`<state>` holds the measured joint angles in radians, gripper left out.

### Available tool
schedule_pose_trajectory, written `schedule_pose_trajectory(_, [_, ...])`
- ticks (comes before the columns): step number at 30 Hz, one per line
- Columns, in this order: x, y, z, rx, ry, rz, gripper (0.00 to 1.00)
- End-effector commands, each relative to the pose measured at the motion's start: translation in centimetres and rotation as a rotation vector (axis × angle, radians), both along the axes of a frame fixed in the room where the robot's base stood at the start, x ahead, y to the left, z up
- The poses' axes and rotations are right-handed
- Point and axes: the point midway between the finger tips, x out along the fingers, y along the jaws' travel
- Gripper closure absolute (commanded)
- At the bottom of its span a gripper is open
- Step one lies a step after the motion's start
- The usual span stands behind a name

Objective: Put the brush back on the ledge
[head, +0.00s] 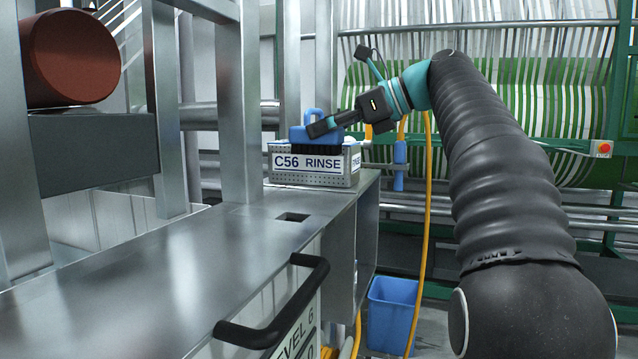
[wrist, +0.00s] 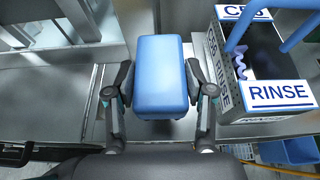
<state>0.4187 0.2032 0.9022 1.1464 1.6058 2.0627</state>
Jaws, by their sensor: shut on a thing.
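The brush is a blue block with dark bristles beneath. In the head view the brush (head: 299,136) overlaps the top of the C56 RINSE box. In the wrist view the brush (wrist: 160,75) lies between the two fingers, left of and apart from that box. My gripper (head: 322,127) is shut on the brush's sides, with a finger at each side in the wrist view (wrist: 160,88). The steel ledge (head: 150,265) runs along the left of the head view; its surface also shows in the wrist view (wrist: 40,110). Whether the bristles touch anything beneath cannot be told.
The perforated C56 RINSE box (head: 315,178) with a blue handle stands at the ledge's far end. Steel posts (head: 238,100) rise along the ledge, and a black rail handle (head: 275,325) juts from its front. A blue bin (head: 392,310) and yellow hose (head: 425,220) are beyond the edge.

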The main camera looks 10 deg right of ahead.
Motion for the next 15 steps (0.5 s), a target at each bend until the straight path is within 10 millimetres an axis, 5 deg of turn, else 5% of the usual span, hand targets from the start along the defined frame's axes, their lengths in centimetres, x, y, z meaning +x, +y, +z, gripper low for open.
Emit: schedule_pose_trajectory(15, [0.0,0.0,-5.4,0.0,0.0,-0.001,0.85])
